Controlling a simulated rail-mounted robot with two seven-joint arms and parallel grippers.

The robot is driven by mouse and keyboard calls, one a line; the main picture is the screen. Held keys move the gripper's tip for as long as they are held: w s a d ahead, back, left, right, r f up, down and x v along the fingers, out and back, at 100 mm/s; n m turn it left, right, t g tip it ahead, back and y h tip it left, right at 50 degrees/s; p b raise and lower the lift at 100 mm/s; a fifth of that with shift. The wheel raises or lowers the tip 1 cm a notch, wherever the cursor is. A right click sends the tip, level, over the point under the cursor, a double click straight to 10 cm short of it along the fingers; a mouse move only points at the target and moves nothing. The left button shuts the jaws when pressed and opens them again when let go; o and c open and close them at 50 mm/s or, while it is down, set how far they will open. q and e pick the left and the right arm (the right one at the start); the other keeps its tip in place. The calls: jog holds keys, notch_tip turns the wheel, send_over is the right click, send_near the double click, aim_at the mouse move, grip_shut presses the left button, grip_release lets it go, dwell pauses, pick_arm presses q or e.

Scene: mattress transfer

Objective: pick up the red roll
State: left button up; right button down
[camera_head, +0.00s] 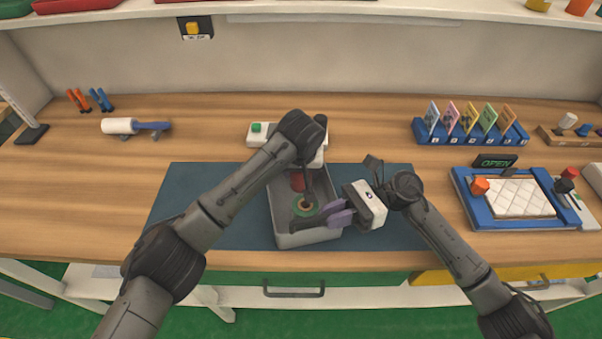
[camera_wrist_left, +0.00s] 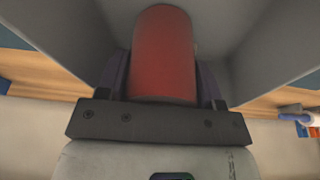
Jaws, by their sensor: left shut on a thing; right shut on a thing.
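The red roll (camera_head: 297,182) is inside a grey bin (camera_head: 295,240) on the blue mat. My left gripper (camera_wrist_left: 163,75) is shut on the red roll, with one finger on each side of it in the left wrist view (camera_wrist_left: 163,50). In the head view my left wrist hides part of the roll; I cannot tell if it is clear of the bin floor. My right gripper (camera_head: 338,212) has its purple fingers over the bin's right side. It is shut on what looks like a dark long thing (camera_head: 308,223) in the bin, though this is hard to make out.
A green ring (camera_head: 306,209) lies in the bin. The blue mat (camera_head: 180,205) is clear on the left. A white roller (camera_head: 120,126) lies at left. A card rack (camera_head: 470,132) and a blue tray (camera_head: 465,205) with a white quilted pad (camera_head: 515,198) stand at right.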

pick_arm(q)
jog(key=shift+r, duration=0.1)
notch_tip(320, 180, up, 18)
dwell(0.6)
dwell(0.4)
pick_arm(e)
jog(key=c, duration=1)
grip_release()
jog(key=shift+c, duration=0.2)
jog(key=v, duration=1.4)
jog(key=w+r+m+t+y, duration=0.2)
jog(key=w+r+m+t, duration=0.1)
jog(key=w+m+t, duration=0.95)
pick_arm(q)
jog(key=shift+w+d, duration=0.25)
jog(key=shift+w, duration=0.25)
pick_arm(e)
jog(key=w+d+r+m+t+h, duration=0.2)
jog(key=r+m+t+h, duration=0.2)
jog(key=m+t, duration=0.3)
jog(key=w+d+r+m+t+h, duration=0.2)
jog(key=m+t+h, duration=0.4)
jog(key=m, duration=0.6)
notch_tip(320, 180, up, 2)
jog(key=shift+w+d+r+t, duration=0.1)
jog(key=shift+w+d+t, duration=0.25)
jog(key=shift+w, duration=0.3)
